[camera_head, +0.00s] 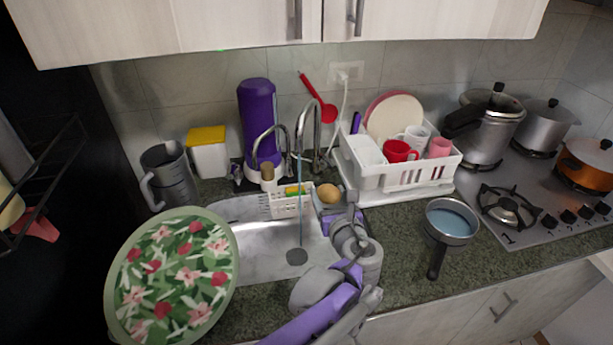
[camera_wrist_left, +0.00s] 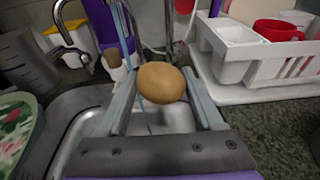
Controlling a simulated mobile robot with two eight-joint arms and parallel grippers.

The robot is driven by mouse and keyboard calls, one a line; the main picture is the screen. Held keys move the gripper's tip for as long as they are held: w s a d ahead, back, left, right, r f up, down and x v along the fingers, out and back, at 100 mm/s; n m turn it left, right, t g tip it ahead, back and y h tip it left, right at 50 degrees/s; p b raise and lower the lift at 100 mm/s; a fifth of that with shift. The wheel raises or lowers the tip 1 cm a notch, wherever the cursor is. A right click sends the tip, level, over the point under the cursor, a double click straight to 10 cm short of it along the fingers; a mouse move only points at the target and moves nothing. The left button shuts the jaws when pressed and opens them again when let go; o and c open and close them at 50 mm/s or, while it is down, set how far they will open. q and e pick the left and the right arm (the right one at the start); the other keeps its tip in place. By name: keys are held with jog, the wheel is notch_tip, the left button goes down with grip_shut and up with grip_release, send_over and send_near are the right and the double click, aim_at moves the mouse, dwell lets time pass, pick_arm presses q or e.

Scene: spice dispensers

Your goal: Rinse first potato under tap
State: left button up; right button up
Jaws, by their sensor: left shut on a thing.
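The potato (camera_head: 329,192) is a tan lump held in my left gripper (camera_head: 331,200) above the right part of the sink (camera_head: 268,262). In the left wrist view the potato (camera_wrist_left: 162,83) sits between the two fingers, which are shut on it. The tap (camera_head: 303,128) is a curved metal spout behind the sink. A thin water stream (camera_head: 300,215) falls from it to the drain. In the head view the stream passes left of the potato, apart from it. My right gripper is not in view.
A white dish rack (camera_head: 398,178) with cups stands right of the sink. A white sink caddy (camera_head: 284,206) is behind the stream. A floral round tray (camera_head: 172,280) is at the left, and a small pan (camera_head: 451,220) lies on the right counter.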

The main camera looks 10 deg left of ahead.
pick_arm(q)
jog(key=shift+d+r, duration=0.1)
jog(key=s+d+r+p, duration=0.3)
jog(key=shift+s+r, duration=0.35)
jog(key=shift+r, duration=0.05)
